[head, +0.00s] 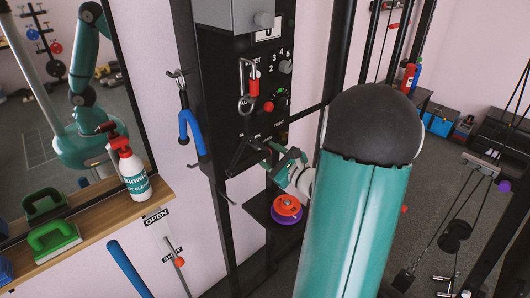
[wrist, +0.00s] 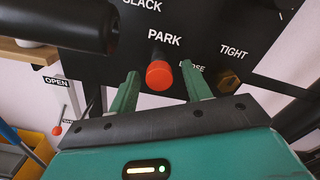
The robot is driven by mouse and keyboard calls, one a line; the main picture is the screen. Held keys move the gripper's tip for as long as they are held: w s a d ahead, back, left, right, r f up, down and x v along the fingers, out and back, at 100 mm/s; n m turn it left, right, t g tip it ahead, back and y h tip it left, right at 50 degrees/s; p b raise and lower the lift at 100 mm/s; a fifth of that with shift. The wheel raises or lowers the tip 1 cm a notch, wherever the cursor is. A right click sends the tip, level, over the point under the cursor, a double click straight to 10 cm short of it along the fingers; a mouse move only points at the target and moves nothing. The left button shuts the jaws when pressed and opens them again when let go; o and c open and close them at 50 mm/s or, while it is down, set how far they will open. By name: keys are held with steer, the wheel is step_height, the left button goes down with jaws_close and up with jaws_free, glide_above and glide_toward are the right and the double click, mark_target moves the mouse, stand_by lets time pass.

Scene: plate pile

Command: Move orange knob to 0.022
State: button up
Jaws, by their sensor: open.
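An orange-red knob (wrist: 159,75) sticks out from a black panel under the word PARK in the wrist view. My gripper (wrist: 161,70) is open, with one green finger on each side of the knob as seen here. I cannot tell whether the fingers touch it or how far in front of it they are. In the head view my gripper (head: 283,157) is at the lower part of the black panel, partly hidden by my arm. I cannot make out this knob for sure there.
A brownish hex knob (wrist: 229,80) is close right of my gripper. A black cylinder (wrist: 70,24) fills the upper left. A small shelf holds an orange and purple piece (head: 286,206) below my gripper. A carabiner (head: 249,85) and blue handle (head: 191,132) hang nearby.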

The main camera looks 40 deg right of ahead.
steer(key=s, duration=1.2)
steer(key=shift+d, duration=0.15)
